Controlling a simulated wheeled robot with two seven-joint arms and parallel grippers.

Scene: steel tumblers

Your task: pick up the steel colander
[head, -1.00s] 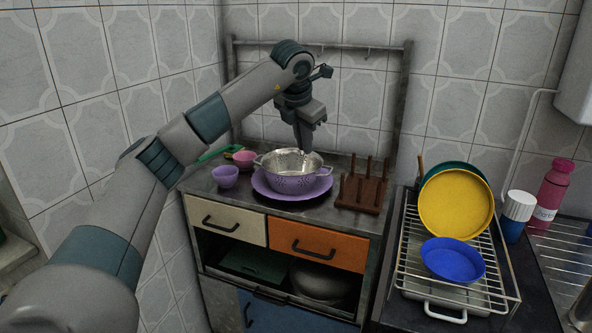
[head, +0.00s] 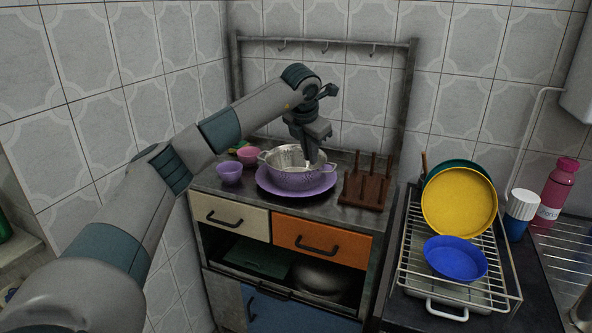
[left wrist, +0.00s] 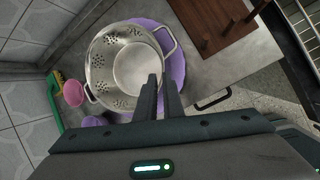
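The steel colander (head: 278,160) stands upright on a purple plate (head: 265,189) on the cabinet top. It is a shiny round bowl with holes and two loop handles, and the plate's purple reflects in its side. In the left wrist view the colander (left wrist: 103,60) is seen from above. My left gripper (head: 309,162) points down at the colander's right rim. In the left wrist view its two fingers (left wrist: 163,78) lie close together at that rim, with a narrow gap between them. I cannot tell whether they press on the wall. My right gripper is not in view.
A purple cup (head: 230,174) and a pink cup (head: 247,155) stand left of the colander. A wooden peg rack (head: 365,188) stands close on its right. A dish rack (head: 455,291) with plates and a blue bowl (head: 455,259) is farther right.

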